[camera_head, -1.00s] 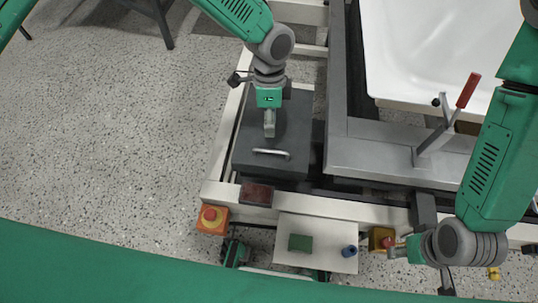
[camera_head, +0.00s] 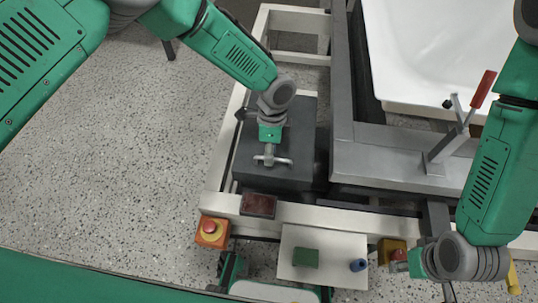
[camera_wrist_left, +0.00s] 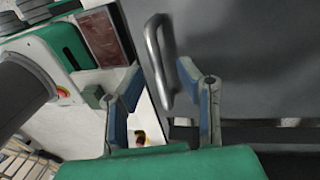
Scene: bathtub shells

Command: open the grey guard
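The grey guard (camera_head: 303,135) is a dark grey box-like cover on the machine frame, left of the tub. Its light metal bar handle (camera_head: 286,162) sits near its front edge. My left gripper (camera_head: 268,157) is over the handle. In the left wrist view, the handle (camera_wrist_left: 158,50) stands between the two open fingers of the left gripper (camera_wrist_left: 162,88); I cannot tell whether they touch it. The guard's flat face (camera_wrist_left: 250,55) fills the right of that view. My right gripper (camera_head: 408,258) is by a yellow box with a red button; its fingers are not clear.
A red-topped emergency button (camera_head: 210,228) and a dark red panel (camera_head: 258,205) lie in front of the guard. A white shelf (camera_head: 330,247) holds a green block (camera_head: 305,257) and a blue piece (camera_head: 358,265). A red-handled clamp (camera_head: 482,90) stands by the white tub (camera_head: 435,55).

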